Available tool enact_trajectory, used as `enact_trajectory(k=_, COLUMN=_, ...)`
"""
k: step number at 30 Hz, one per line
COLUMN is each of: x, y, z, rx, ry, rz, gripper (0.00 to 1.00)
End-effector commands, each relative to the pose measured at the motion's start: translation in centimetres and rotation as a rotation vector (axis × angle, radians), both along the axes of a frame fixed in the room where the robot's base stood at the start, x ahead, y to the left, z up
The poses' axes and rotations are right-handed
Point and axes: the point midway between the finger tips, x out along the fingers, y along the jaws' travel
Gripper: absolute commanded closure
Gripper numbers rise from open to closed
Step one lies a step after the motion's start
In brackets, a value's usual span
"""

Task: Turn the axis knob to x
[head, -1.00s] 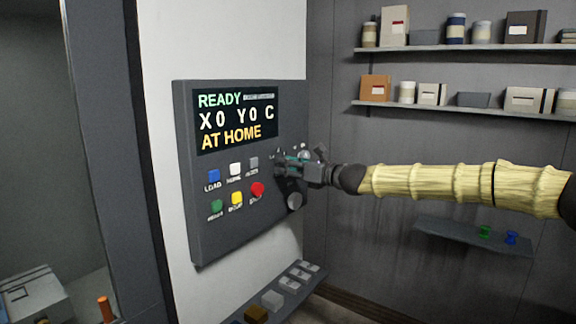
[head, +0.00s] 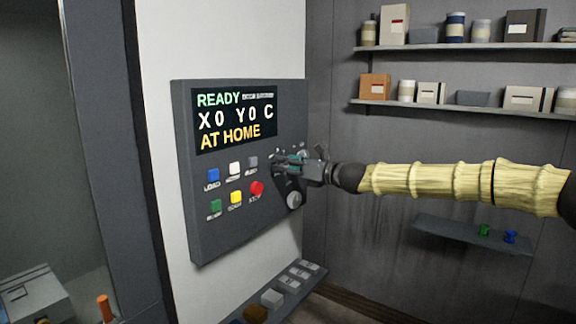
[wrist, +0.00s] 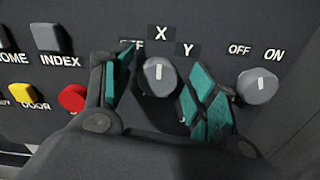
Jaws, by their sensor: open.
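The axis knob (wrist: 159,77) is a round grey knob with a white pointer line on the dark control panel (head: 223,240). In the wrist view its pointer stands nearly upright, towards the X label (wrist: 161,33). The Y label (wrist: 188,50) is at its upper right, and a partly covered OFF label (wrist: 133,43) is at its upper left. My gripper (wrist: 162,88) is open, with one teal-padded finger on each side of the knob. I cannot tell whether either finger touches it. In the head view my gripper (head: 281,161) hides the knob.
An OFF/ON knob (wrist: 257,86) sits close right of my right finger. A red stop button (wrist: 73,97) is close to my left finger. The screen (head: 236,120) reads READY, X0 Y0 C and AT HOME. Shelves (head: 450,108) line the right wall.

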Motion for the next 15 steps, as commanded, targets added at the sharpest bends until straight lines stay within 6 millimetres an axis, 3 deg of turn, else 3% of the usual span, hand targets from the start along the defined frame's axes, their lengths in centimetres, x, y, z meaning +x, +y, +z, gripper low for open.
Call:
enact_trajectory(k=8, x=-0.5, y=-0.7, z=-0.1, rx=-0.001, ry=0.001, rz=0.000, gripper=0.42)
enact_trajectory(k=15, x=-2.3, y=-3.4, z=-0.1, rx=0.000, ry=0.002, rz=-0.001, gripper=0.42)
